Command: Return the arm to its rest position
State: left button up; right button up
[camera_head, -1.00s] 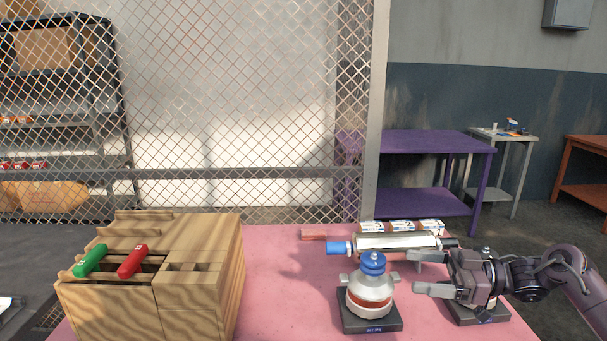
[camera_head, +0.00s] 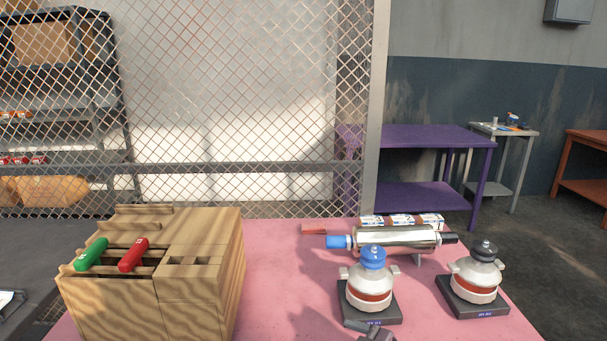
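A small dark piece of my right gripper (camera_head: 372,333) shows at the bottom edge of the head view, in front of the blue-capped unit. The rest of the arm is out of frame, and whether the gripper is open or shut cannot be told. The blue-capped white and red unit (camera_head: 370,288) stands upright on its dark base. The black-capped unit (camera_head: 478,280) stands upright on another dark base to its right. No gripper touches the black-capped unit. My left gripper is not in view.
A pink table (camera_head: 285,280) carries a wooden holder (camera_head: 205,260) with a green-handled tool (camera_head: 91,254) and a red-handled tool (camera_head: 133,255). A metal cylinder (camera_head: 390,239) lies behind the units. A mesh fence (camera_head: 230,110) stands behind. The table's middle is clear.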

jog(key=s+d+f+m+g+h, duration=0.2)
jog(key=s+d+m+h, duration=0.15)
jog(key=s, duration=0.45)
jog(key=s+d+f+m+g+h, duration=0.1)
jog(key=s+d+m+g+h, duration=0.2)
jog(key=s, duration=0.5)
jog(key=s+d+f+m+g+h, duration=0.1)
jog(key=s+d+f+m+h, duration=0.15)
jog(key=s+d+m, duration=0.4)
jog(key=s+a+f+n+g+b, duration=0.1)
jog(key=s+f, duration=0.1)
jog(key=f, duration=1.4)
jog(key=s+a+f+n+g+b, duration=0.1)
jog(key=s+f+n+b, duration=0.1)
jog(key=f, duration=1.4)
jog(key=s+d+f+b, duration=0.1)
jog(key=s+d+f, duration=0.1)
jog(key=s+f, duration=0.7)
jog(key=s+d+f, duration=0.1)
jog(key=s+f, duration=0.9)
jog(key=f, duration=0.1)
jog(key=shift+s+d+g+b, duration=0.15)
jog(key=shift+d+g+b, duration=0.25)
jog(key=shift+f, duration=0.1)
